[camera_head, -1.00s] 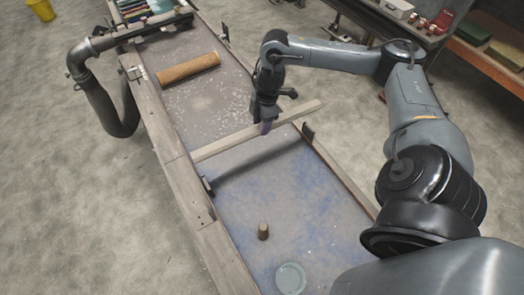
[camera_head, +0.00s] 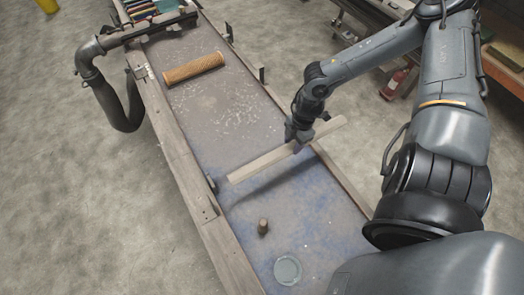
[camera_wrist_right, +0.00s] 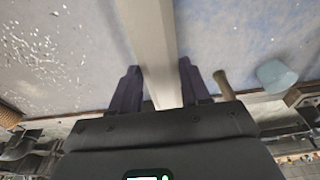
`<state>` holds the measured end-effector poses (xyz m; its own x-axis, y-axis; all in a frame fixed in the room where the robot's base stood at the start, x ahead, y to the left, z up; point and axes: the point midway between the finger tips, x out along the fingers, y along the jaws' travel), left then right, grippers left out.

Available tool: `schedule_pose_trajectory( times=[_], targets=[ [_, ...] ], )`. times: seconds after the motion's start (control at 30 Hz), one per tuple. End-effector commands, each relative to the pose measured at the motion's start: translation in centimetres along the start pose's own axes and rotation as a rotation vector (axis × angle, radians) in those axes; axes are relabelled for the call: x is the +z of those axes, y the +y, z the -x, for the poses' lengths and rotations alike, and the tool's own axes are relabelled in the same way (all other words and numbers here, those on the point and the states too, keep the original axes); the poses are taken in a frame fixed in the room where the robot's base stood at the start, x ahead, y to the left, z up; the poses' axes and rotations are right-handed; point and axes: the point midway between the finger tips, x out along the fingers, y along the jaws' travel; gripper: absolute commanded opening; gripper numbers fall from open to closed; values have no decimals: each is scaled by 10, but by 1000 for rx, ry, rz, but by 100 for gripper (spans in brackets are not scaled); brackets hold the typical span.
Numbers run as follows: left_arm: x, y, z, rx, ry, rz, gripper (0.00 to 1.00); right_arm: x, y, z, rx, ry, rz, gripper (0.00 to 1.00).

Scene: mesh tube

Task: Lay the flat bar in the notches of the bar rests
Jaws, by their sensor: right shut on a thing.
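The flat bar (camera_head: 262,163) is long, pale and straight. My right gripper (camera_head: 297,138) is shut on it, nearer its right end, and holds it above the table, with a shadow below. In the right wrist view the bar (camera_wrist_right: 148,40) runs between the two dark fingers (camera_wrist_right: 158,90). A small dark bracket (camera_head: 211,184), seemingly one bar rest, stands on the left rail; the bar's left end is a little right of it in the picture. Another dark bracket (camera_head: 262,75) stands on the right rail farther back. The rest near my gripper is hidden. My left gripper is out of view.
On the table (camera_head: 310,215) a mesh roll (camera_head: 194,68) lies farther back. A small brown cylinder (camera_head: 263,227) and a round grey-blue dish (camera_head: 287,270) stand at the near end. A curved pipe (camera_head: 92,65) hangs off the left side. The near table surface is mostly clear.

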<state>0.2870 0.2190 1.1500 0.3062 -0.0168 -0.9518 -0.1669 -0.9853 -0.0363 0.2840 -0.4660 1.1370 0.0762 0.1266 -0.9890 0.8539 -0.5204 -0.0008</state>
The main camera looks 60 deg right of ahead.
Motion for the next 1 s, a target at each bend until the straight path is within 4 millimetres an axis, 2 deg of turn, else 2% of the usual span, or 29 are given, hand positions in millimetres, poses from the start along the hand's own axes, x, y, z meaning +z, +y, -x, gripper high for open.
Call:
schedule_pose_trajectory(
  times=[0.17,0.47,1.0],
  targets=[
    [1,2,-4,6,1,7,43,-7,7,-12,4,7,1,0],
    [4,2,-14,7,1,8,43,-26,33,-33,6,11,-3,0],
    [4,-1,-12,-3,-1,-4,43,-59,80,-73,5,5,-3,0]
  ],
)
